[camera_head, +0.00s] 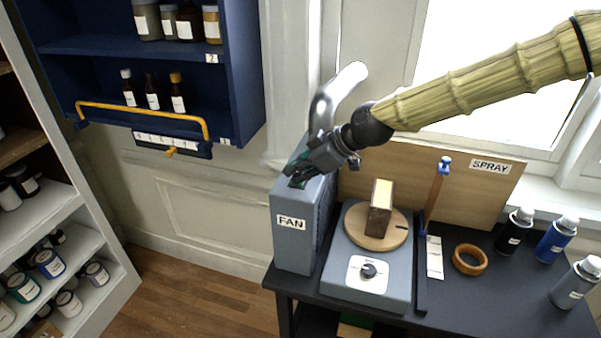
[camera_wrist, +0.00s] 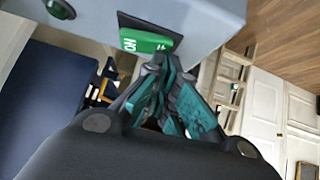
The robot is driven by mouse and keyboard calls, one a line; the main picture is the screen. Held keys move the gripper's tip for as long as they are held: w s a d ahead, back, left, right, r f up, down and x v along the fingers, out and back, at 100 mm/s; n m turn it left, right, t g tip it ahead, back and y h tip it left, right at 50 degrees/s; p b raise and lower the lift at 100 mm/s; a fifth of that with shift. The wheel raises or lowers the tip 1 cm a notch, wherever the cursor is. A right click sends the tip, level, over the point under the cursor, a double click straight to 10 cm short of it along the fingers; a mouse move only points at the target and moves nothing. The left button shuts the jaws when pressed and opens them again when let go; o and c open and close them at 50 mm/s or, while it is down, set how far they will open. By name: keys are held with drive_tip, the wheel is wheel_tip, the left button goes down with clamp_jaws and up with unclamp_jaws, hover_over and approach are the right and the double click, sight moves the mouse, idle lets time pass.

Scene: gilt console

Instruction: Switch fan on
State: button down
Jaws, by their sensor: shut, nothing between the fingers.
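The grey fan box (camera_head: 290,236), labelled FAN, stands at the left end of the dark table. In the wrist view its grey top (camera_wrist: 210,14) carries a green rocker switch (camera_wrist: 140,40) marked ON, set in a dark frame. My gripper (camera_head: 297,179) is over the box top in the head view and hides most of the switch there. In the wrist view my gripper (camera_wrist: 162,60) is shut and empty, its tips at the edge of the switch. I cannot tell whether they touch it. A dark green round piece (camera_wrist: 60,8) sits elsewhere on the box.
A silver duct (camera_head: 338,92) rises behind the box. To the right are a grey turntable unit (camera_head: 340,290) with a block (camera_head: 380,215), a wooden ring (camera_head: 470,259) and spray cans (camera_head: 556,240). A blue wall cabinet (camera_head: 245,90) hangs at the left.

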drive_tip(key=shift+w+r, duration=0.15)
drive_tip(key=shift+w+d+r, duration=0.2)
drive_tip(key=shift+w, duration=0.3)
drive_tip(key=shift+r, duration=0.1)
drive_tip(key=r, duration=0.1)
drive_tip(key=r+p, duration=0.2)
drive_tip(key=shift+s+a+r, duration=0.1)
drive_tip(key=shift+s+r, duration=0.25)
drive_tip(key=shift+r, duration=0.05)
drive_tip(key=s+b+v, duration=0.1)
drive_tip(key=b+v, duration=0.3)
drive_tip(key=v, duration=0.6)
drive_tip(key=shift+a, duration=0.1)
